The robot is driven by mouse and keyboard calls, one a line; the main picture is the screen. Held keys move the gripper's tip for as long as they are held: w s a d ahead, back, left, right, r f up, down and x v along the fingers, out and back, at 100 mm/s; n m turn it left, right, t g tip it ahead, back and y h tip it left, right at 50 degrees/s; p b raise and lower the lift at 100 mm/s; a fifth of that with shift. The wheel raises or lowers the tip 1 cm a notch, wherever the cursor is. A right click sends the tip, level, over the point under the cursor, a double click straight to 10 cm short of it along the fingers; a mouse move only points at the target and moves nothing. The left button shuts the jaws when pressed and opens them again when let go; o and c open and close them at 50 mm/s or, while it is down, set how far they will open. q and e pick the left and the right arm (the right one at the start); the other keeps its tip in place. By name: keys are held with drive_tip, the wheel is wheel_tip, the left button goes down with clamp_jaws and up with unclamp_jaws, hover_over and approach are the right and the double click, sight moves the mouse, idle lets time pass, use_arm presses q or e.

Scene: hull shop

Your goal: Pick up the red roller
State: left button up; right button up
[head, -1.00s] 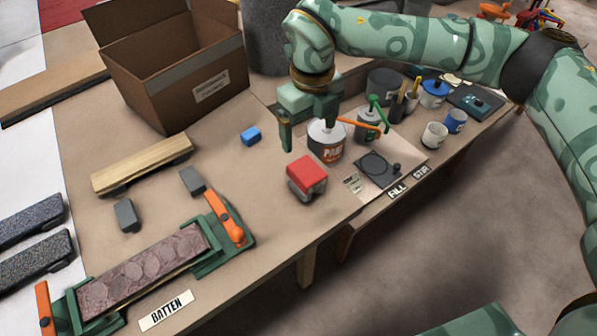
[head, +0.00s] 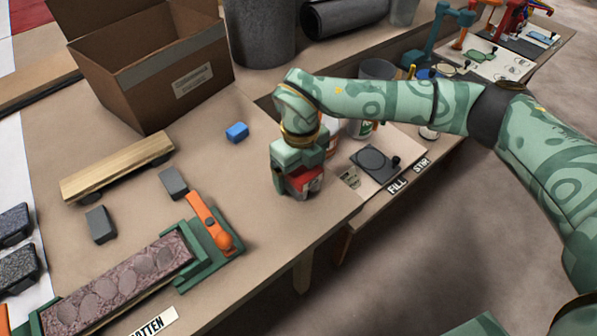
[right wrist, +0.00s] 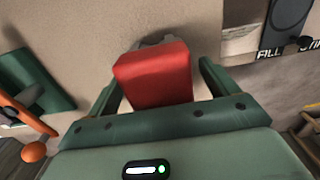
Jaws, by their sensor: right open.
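The red roller (head: 306,182), a red block on a grey base, is on the bench top near its front edge. In the head view my right gripper (head: 297,184) is right over it and hides most of it. In the right wrist view the red roller (right wrist: 154,80) lies between the two spread fingers of my right gripper (right wrist: 158,84). A gap shows on each side, wider on the right. My left gripper is in neither view.
A clamped plank (head: 120,282) and grey blocks (head: 174,183) are to the left. A small blue block (head: 237,132) and an open cardboard box (head: 160,75) are behind.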

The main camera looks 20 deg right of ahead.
drive_tip(key=shift+f, duration=0.4)
drive_tip(key=shift+r, duration=0.2)
drive_tip(key=shift+c, duration=0.4)
drive_tip(key=c, duration=1.4)
drive_tip(key=shift+s, duration=0.1)
drive_tip(key=shift+c, duration=0.2)
